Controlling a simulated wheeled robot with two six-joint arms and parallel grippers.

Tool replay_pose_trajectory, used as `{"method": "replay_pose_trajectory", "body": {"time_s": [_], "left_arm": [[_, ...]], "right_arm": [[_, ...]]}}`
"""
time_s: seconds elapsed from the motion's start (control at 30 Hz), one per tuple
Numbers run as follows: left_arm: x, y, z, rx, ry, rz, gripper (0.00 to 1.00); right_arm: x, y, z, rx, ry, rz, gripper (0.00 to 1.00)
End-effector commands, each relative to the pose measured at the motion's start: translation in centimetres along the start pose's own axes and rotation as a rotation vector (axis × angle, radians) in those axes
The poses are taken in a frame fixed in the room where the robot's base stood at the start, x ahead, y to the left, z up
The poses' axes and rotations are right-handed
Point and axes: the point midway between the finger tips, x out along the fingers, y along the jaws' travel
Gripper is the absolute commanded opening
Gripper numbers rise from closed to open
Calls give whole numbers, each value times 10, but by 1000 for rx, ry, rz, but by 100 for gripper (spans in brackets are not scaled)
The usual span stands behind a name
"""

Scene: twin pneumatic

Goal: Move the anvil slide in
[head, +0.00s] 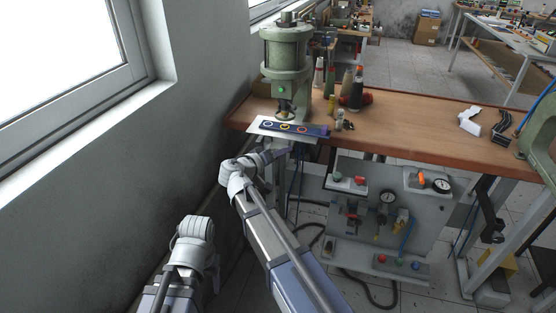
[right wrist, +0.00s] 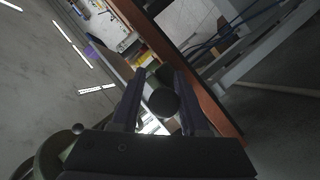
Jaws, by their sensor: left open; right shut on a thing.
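The anvil slide (head: 295,128) is a dark blue strip with coloured rings, lying on a white plate (head: 262,122) at the base of the green press (head: 287,72). My right gripper (head: 281,156) is just in front of the bench edge, below the slide. In the right wrist view its two fingers (right wrist: 162,103) are shut on a dark round knob (right wrist: 164,101). How the knob joins the slide is hidden. My left gripper (head: 196,228) is low at the left, away from the bench, open; its fingers are hard to make out.
The wooden bench (head: 410,127) holds bottles (head: 356,92) right of the press. A pneumatic panel (head: 380,215) with gauges stands below the bench front. A wall and window close off the left side. A second green machine (head: 541,140) is at the right edge.

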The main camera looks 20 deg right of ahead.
Motion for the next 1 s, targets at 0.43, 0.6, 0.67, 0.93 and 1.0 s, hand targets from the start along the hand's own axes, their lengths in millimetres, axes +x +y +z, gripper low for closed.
{"method": "replay_pose_trajectory", "body": {"time_s": [0.43, 0.6, 0.67, 0.93, 1.0], "left_arm": [[0, 0, 0, 0, 0, 0, 64], [0, 0, 0, 0, 0, 0, 64], [0, 0, 0, 0, 0, 0, 64], [-3, 0, 0, 0, 0, 0, 64], [-7, -1, 0, 0, 0, 0, 64]], "right_arm": [[4, -6, -4, 4, 2, -15, 61], [4, -4, -3, 3, 1, -12, 63], [4, -4, -3, 3, 1, -11, 63], [-5, -2, -3, 2, 1, -9, 63], [-15, -1, -4, 2, 2, -11, 63]]}}
